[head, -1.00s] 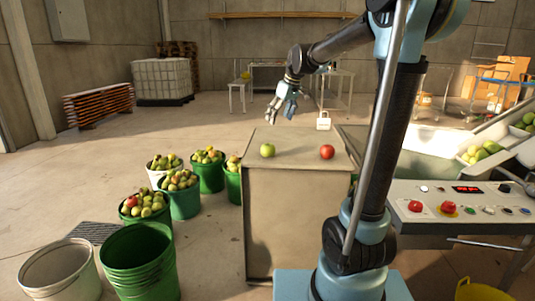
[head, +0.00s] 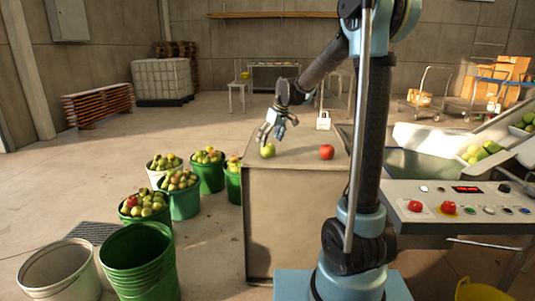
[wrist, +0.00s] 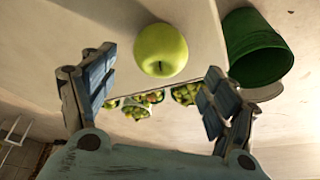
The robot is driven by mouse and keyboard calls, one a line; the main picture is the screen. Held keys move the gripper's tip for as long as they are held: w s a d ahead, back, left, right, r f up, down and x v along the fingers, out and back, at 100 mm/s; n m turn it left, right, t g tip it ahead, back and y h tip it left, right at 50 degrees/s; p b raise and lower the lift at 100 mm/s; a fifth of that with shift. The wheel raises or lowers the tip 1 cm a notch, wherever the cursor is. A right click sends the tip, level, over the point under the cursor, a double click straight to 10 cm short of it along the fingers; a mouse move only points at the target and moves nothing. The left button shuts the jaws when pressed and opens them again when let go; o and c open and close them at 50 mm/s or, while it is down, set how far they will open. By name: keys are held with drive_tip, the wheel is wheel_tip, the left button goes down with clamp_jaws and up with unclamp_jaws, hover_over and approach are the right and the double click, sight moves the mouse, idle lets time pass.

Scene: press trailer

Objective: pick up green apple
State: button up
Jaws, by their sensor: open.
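The green apple (head: 267,150) sits on the left part of the grey counter top (head: 298,158) in the head view. My gripper (head: 271,132) is just above and behind it, pointing down. In the wrist view the green apple (wrist: 161,51) lies ahead of and between the two spread fingers of my gripper (wrist: 158,88). The gripper is open and empty, and no finger is seen touching the apple.
A red apple (head: 327,152) sits to the right on the same counter. Buckets of apples (head: 180,198) and an empty green bucket (head: 138,262) stand on the floor to the left. A control panel (head: 463,206) is at the right.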

sight(269, 144)
drive_tip(key=shift+d+x, duration=0.15)
drive_tip(key=shift+x, duration=1.15)
drive_tip(key=shift+d+x, duration=0.1)
drive_tip(key=shift+x, duration=1.25)
drive_tip(key=shift+s+f, duration=0.1)
drive_tip(key=c, duration=1.3)
